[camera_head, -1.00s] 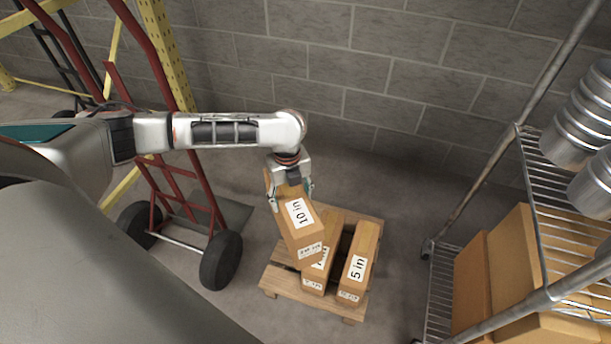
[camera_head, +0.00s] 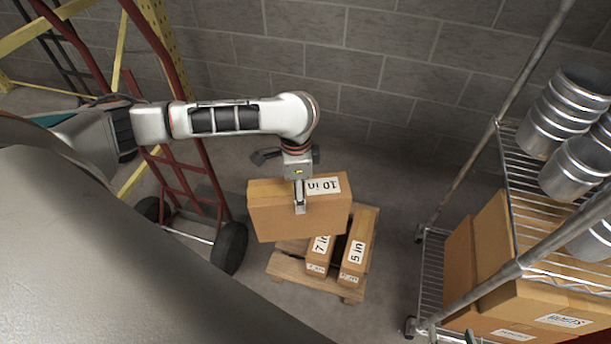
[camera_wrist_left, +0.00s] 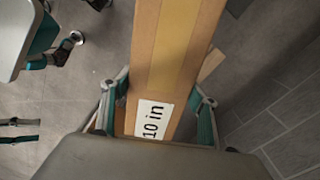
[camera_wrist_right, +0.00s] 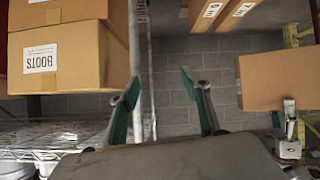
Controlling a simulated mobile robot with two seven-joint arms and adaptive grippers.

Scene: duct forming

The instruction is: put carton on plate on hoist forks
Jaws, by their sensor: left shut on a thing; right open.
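The brown carton marked "10 in" (camera_head: 270,220) hangs above the pallet in the head view, its long side facing the camera. My left gripper (camera_head: 300,198) is shut on it from above. In the left wrist view the carton (camera_wrist_left: 176,55) lies between the two fingers of the left gripper (camera_wrist_left: 161,88). My right gripper (camera_wrist_right: 161,80) is open and empty in the right wrist view, where the held carton (camera_wrist_right: 275,80) shows at the right.
Cartons marked "7 in" (camera_head: 319,254) and "5 in" (camera_head: 356,250) stand on a wooden pallet (camera_head: 310,284). A wire shelf rack (camera_head: 530,205) with metal ducts (camera_head: 562,105) and boxes is at the right. A block wall (camera_head: 400,70) closes the back. Floor is bare between pallet and rack.

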